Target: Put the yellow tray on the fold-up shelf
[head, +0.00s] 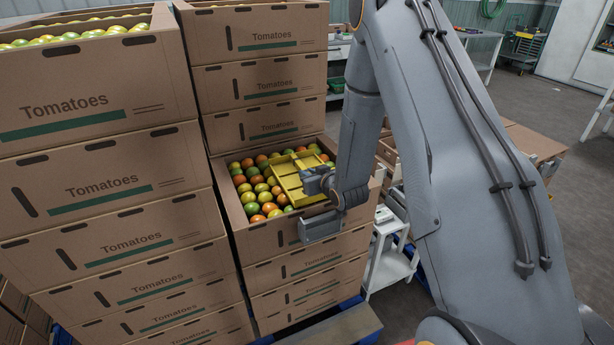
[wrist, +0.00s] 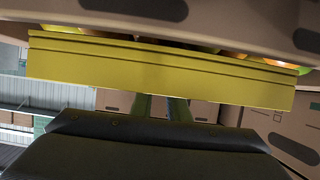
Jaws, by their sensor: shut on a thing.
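The yellow tray (head: 288,180) is a shallow divided tray over the tomatoes in an open carton in the head view. Its long yellow side fills the upper part of the wrist view (wrist: 150,68). My gripper (head: 312,183) is shut on the near right edge of the tray; its fingers show below the tray side in the wrist view (wrist: 162,108). I cannot tell whether the tray still touches the tomatoes. I cannot clearly make out the fold-up shelf; a flat grey-brown panel (head: 335,328) shows at the bottom.
The open tomato carton (head: 290,236) tops a lower stack. A taller carton stack (head: 110,190) stands left and another (head: 262,88) behind. A white cart (head: 388,268) stands right of the cartons. Open floor (head: 540,100) shows at the far right.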

